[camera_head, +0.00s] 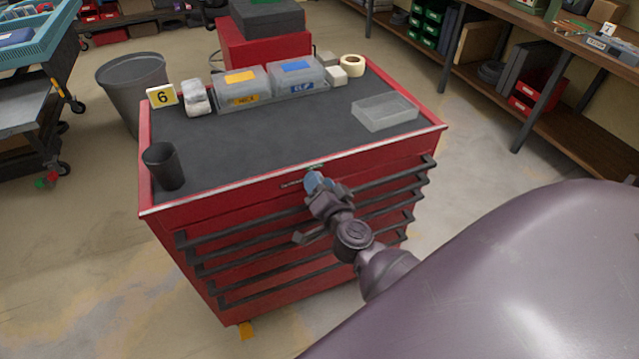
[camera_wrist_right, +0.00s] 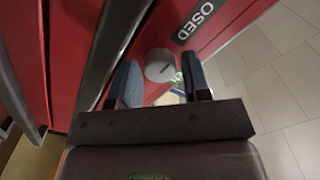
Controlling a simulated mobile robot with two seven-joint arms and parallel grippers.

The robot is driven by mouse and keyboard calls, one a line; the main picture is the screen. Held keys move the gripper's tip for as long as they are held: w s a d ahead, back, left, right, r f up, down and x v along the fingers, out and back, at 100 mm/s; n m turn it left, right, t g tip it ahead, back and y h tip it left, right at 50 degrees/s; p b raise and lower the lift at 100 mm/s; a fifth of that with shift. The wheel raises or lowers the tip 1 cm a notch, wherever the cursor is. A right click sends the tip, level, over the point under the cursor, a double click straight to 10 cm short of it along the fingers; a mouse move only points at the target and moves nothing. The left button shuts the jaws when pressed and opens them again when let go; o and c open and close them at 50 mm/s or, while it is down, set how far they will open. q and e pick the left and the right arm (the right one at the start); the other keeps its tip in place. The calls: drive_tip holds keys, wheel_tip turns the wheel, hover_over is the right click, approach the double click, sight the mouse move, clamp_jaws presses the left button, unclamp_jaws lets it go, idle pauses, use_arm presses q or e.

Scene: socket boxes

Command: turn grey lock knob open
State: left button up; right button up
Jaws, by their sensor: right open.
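The grey lock knob (camera_wrist_right: 159,66) is a round disc on the red cabinet front, with a short dark mark on its face. In the right wrist view it sits between the two blue-tipped fingers of my right gripper (camera_wrist_right: 160,84), which is open. Whether either finger touches the knob I cannot tell. A dark label (camera_wrist_right: 200,20) beside the knob shows the letters "OSED"; the rest is cut off. In the head view my right gripper (camera_head: 317,183) is at the top front edge of the red tool cabinet (camera_head: 200,212) and hides the knob. My left gripper is not in view.
Dark drawer handles (camera_head: 245,233) run across the cabinet front below and beside my right gripper. On the cabinet top are a black cup (camera_head: 163,166), a clear tray (camera_head: 385,111) and lidded boxes (camera_head: 242,88). The middle of the top is clear.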

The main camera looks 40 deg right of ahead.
drive_tip(key=c, duration=0.7)
drive_tip(key=shift+o, duration=0.2)
use_arm(q)
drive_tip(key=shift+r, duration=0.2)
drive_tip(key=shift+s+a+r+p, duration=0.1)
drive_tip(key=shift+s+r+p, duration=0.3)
drive_tip(key=shift+p, duration=0.65)
use_arm(e)
drive_tip(key=shift+m, duration=8.9)
